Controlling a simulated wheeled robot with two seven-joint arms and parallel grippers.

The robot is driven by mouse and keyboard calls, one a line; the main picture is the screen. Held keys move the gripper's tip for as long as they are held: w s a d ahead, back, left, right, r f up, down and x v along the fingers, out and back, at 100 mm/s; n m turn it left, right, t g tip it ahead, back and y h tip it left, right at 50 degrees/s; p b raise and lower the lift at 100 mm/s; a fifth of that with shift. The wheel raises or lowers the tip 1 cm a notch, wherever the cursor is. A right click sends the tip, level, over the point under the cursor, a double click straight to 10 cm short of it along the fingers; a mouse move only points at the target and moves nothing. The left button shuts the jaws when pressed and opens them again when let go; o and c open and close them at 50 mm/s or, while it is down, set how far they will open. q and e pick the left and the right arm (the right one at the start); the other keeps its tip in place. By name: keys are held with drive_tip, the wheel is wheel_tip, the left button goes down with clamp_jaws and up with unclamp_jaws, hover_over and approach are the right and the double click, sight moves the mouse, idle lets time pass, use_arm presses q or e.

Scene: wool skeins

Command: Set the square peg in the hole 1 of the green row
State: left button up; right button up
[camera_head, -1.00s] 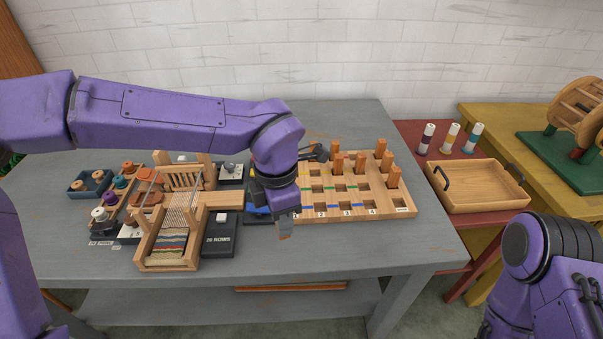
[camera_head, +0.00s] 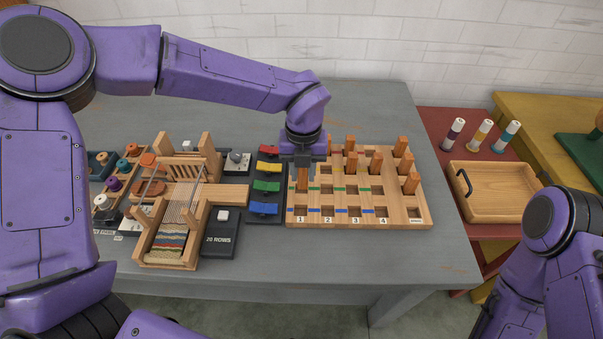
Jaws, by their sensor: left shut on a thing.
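My left gripper (camera_head: 302,168) points down over column 1 of the wooden peg board (camera_head: 404,217). It is shut on an orange-brown square peg (camera_head: 302,181), which stands upright below the fingers at the green row, by the green stripe (camera_head: 313,188). The peg's lower end is at or just above hole 1 of that row; I cannot tell whether it has entered, since the peg covers the hole. The front-row hole above label 1 (camera_head: 300,210) is empty. My right arm (camera_head: 553,240) shows at lower right, its gripper out of view.
Several similar pegs (camera_head: 411,183) stand at the board's back and right. Left of it lie a black panel with coloured levers (camera_head: 265,208) and a small loom (camera_head: 170,240). A wooden tray (camera_head: 497,205) and three spools (camera_head: 480,136) are on the red table.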

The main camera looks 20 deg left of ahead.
use_arm(q)
drive_tip(key=f, duration=0.2)
drive_tip(key=w+f, duration=0.1)
drive_tip(key=w+a+f, duration=0.1)
drive_tip(key=f, duration=0.1)
drive_tip(key=shift+f+p, duration=0.3)
drive_tip(key=shift+f, duration=0.25)
drive_tip(key=o, duration=1)
wheel_tip(320, 180, up, 12)
drive_tip(key=shift+r+b, duration=0.2)
drive_tip(key=shift+b, duration=0.25)
